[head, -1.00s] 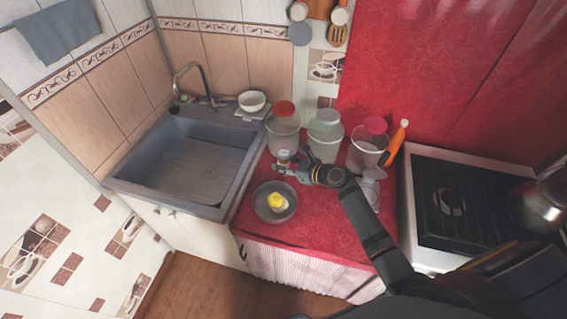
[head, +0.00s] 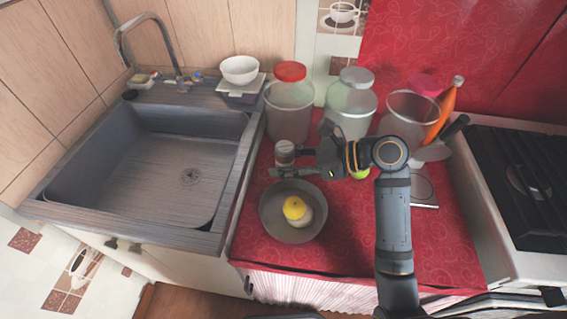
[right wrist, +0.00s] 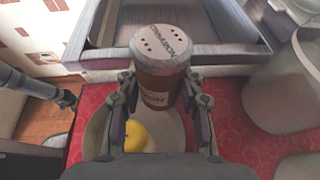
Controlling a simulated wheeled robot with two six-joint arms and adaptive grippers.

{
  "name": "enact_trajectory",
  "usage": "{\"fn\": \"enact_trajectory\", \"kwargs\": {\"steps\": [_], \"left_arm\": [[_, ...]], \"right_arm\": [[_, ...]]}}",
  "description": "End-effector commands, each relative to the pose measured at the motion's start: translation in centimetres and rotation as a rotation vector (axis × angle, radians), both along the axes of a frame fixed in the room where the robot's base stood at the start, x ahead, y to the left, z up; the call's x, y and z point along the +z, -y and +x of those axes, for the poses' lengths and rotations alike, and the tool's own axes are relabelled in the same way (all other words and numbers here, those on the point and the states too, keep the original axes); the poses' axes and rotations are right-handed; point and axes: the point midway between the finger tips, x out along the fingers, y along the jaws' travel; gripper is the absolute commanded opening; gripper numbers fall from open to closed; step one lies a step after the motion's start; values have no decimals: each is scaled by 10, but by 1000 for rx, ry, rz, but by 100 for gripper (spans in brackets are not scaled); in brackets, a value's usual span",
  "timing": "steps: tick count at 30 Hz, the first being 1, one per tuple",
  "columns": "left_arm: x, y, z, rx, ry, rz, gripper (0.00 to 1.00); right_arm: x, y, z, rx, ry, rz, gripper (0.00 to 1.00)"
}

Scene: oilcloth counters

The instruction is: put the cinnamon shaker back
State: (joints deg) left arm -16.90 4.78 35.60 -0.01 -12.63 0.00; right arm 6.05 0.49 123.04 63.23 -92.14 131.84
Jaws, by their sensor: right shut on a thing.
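The cinnamon shaker (head: 285,151) is a small brown jar with a pale, holed lid. In the right wrist view the shaker (right wrist: 161,62) shows the word cinnamon on its lid. My right gripper (head: 292,163) is shut on it, with a finger on each side in the right wrist view (right wrist: 160,95). The shaker is just behind the grey bowl and in front of the red-lidded jar; I cannot tell whether its base touches the counter. My left gripper (right wrist: 68,100) shows small at the left of the right wrist view; its jaws are unclear.
The grey bowl (head: 270,226) holds a yellow-topped item (head: 296,209). Behind stand a red-lidded jar (head: 290,115), a grey-lidded jar (head: 350,108) and a clear container (head: 402,120). The sink (head: 150,165) is left, the stove (head: 520,170) right. The red cloth's front is clear.

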Motion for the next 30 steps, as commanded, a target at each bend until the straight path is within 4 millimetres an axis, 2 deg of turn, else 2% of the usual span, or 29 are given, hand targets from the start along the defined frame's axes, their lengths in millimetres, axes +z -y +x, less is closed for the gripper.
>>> {"fn": "enact_trajectory", "kwargs": {"steps": [3, 7, 11, 18, 21, 24, 30], "left_arm": [[-5, 3, -10, 2, -15, -4, 0], [-5, 6, -10, 3, -15, -8, 0], [-10, 7, -11, 3, -15, -9, 0], [-18, 5, -6, 2, -8, -6, 0], [-23, 4, -4, 1, -4, -5, 0], [-27, 4, -4, 1, -3, -4, 0], [-29, 3, -4, 1, -3, -4, 0]], "right_arm": [[0, -1, -4, 10, 2, 2, 5], [-3, -2, 3, 9, 0, 2, 5], [-15, -7, 29, 11, -1, 4, 5], [-43, -17, 89, 10, 0, 2, 5], [-66, -20, 105, 10, -3, 1, 5], [-82, -22, 118, 9, -1, 1, 5], [-94, -24, 130, 9, 2, 2, 5]]}}
